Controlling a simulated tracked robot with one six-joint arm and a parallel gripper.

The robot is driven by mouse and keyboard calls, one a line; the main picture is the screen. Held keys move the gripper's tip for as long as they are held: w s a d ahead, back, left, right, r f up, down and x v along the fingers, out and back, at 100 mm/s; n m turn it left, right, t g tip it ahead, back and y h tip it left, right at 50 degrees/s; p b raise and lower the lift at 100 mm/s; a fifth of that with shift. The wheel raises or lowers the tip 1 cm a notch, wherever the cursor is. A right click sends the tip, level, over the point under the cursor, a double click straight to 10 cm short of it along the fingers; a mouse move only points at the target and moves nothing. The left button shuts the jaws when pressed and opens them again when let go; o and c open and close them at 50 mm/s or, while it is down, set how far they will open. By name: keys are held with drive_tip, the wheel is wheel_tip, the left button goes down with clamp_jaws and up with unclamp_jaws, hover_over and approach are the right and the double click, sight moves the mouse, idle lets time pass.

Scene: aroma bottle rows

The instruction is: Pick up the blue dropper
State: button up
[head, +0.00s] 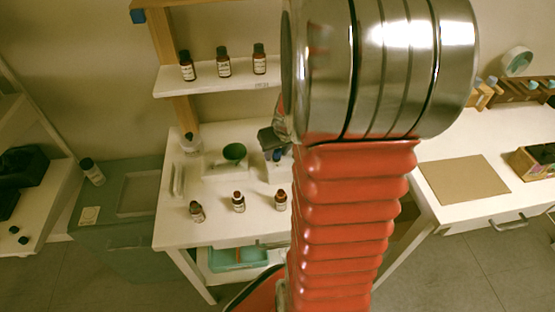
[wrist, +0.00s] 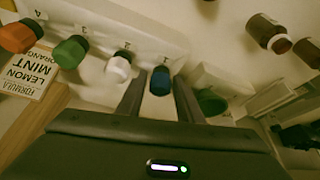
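The blue dropper (wrist: 160,81) shows its blue cap in the wrist view, at the slot marked 1 of a white rack (wrist: 120,35). My gripper (wrist: 159,90) is open, with one dark finger on each side of the blue cap in the picture. A gap shows on both sides, and I cannot tell whether the cap is fully between the fingertips. White (wrist: 118,69), green (wrist: 71,51) and orange (wrist: 17,37) droppers stand in a row to the left. In the head view, the blue cap (head: 277,155) shows just below my dark gripper, partly hidden by my arm.
Several brown bottles stand at the table's front (head: 238,202) and on the shelf above (head: 215,82). A LEMON MINT formula card (wrist: 30,72) lies beside the rack.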

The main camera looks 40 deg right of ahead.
idle(0.5)
drive_tip(key=c, duration=0.4)
drive_tip(key=shift+r, duration=0.15)
wheel_tip(320, 180, up, 10)
drive_tip(key=shift+f, duration=0.1)
idle(0.4)
drive_tip(key=shift+a+f, duration=0.1)
idle(0.5)
